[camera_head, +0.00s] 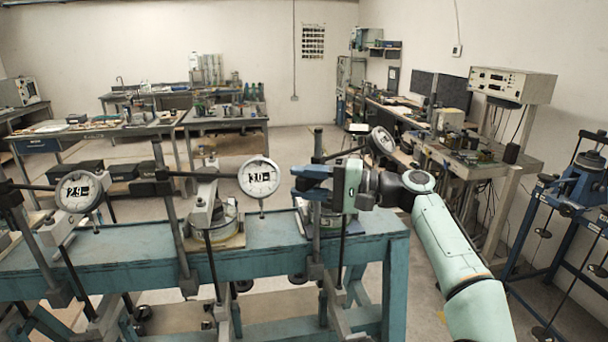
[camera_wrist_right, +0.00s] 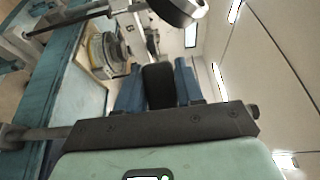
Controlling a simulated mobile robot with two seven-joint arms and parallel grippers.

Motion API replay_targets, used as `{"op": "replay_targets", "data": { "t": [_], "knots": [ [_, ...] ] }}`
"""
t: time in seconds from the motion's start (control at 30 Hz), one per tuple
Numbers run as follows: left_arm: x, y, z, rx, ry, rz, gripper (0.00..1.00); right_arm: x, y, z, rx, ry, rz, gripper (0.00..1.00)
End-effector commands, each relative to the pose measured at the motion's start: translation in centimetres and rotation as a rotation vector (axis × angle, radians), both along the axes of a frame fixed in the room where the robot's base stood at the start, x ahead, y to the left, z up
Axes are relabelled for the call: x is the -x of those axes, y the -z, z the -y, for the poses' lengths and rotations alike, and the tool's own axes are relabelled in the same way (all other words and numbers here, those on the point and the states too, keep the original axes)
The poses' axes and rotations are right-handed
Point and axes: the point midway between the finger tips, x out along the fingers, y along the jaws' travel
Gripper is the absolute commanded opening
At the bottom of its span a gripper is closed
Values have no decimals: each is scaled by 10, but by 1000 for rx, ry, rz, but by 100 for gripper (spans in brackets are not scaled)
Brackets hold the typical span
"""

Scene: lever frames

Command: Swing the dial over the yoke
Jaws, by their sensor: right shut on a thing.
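Three lever frames stand along a teal bench (camera_head: 262,262), each with a round white dial on a dark bar. The left dial (camera_head: 79,191) and middle dial (camera_head: 259,177) face me. The right dial (camera_head: 381,141) is turned partly aside, behind my right gripper (camera_head: 310,178). That gripper reaches in from the right at the right frame's post (camera_head: 317,228). In the right wrist view its blue fingers are shut on a dark grip (camera_wrist_right: 158,86). A pale yoke-like part (camera_head: 207,200) stands at the middle frame; the right frame's is mostly hidden. My left gripper is out of view.
The upright posts and crossing bars crowd the space over the bench. A blue stand (camera_head: 582,185) is at the far right. Cluttered worktables (camera_head: 225,117) stand behind, with open floor between them and the bench.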

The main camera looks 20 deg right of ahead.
Motion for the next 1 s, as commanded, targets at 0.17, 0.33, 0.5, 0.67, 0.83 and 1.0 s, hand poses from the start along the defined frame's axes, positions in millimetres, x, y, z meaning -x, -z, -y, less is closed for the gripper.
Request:
{"op": "replay_targets", "data": {
  "t": [0.17,0.33,0.5,0.67,0.83,1.0],
  "knots": [
    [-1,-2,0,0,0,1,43,0,-2,0,-3,-10,5,0],
    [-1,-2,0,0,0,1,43,0,-1,0,-3,-10,5,0],
    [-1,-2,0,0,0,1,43,0,-1,0,-3,-10,5,53],
    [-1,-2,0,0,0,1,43,0,-1,0,-2,-10,3,57],
    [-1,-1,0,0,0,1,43,1,0,1,-2,-10,1,57],
    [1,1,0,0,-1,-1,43,11,0,17,1,-5,1,57]
  ]
}}
